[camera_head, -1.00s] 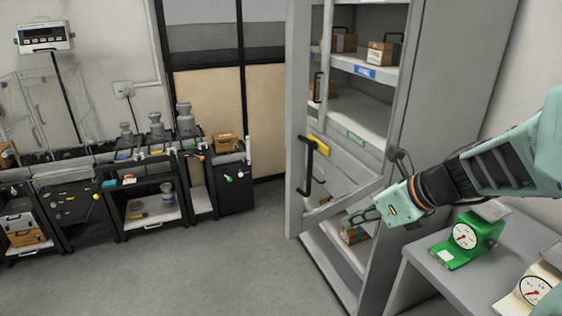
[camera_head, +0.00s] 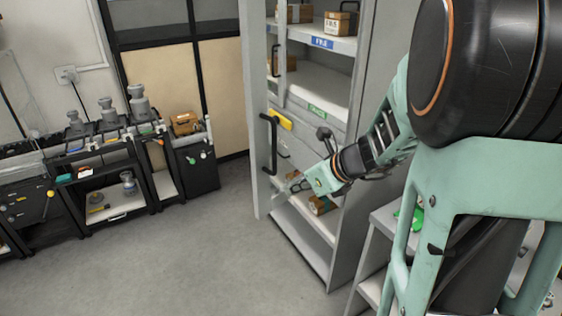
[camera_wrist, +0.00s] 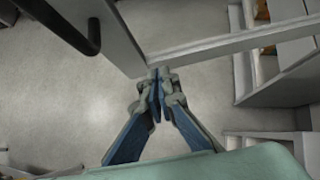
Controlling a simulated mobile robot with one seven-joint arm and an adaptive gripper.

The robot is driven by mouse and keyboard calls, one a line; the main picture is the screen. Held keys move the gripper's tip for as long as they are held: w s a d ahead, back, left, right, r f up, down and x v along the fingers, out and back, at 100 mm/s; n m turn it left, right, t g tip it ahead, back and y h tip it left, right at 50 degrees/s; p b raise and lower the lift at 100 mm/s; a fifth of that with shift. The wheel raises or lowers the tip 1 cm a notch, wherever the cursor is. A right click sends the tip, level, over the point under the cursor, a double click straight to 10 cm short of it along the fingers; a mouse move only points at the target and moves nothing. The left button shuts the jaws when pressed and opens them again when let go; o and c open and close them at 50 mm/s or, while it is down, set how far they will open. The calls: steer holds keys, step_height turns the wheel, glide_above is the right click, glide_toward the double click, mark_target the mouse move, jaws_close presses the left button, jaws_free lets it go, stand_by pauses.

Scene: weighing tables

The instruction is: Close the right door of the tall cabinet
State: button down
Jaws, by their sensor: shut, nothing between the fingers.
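The tall grey cabinet (camera_head: 372,120) stands right of centre in the head view. Its framed door (camera_head: 254,150) stands open, with the shelves visible behind it. A black handle (camera_head: 269,143) is on the door's upright; it also shows at the top left of the wrist view (camera_wrist: 93,35). In the wrist view my fingers (camera_wrist: 158,78) are shut together and empty, right at the corner of the door frame (camera_wrist: 128,52). I cannot tell whether they touch it.
Boxes (camera_head: 340,23) lie on the cabinet shelves. A grey table (camera_head: 383,222) with a green scale (camera_head: 416,216) stands right of the cabinet, partly behind my arm. Black carts (camera_head: 198,165) with weights line the left wall. The floor (camera_head: 190,255) before the cabinet is clear.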

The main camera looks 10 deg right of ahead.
mark_target(277, 184)
steer(key=shift+w+a+r, duration=0.1)
steer(key=shift+w+a, duration=0.35)
steer(key=shift+w, duration=0.25)
steer(key=shift+w+a+r, duration=0.1)
steer(key=shift+w+a, duration=0.35)
steer(key=shift+w, duration=0.2)
steer(key=shift+w+a, duration=0.1)
steer(key=shift+w, duration=0.05)
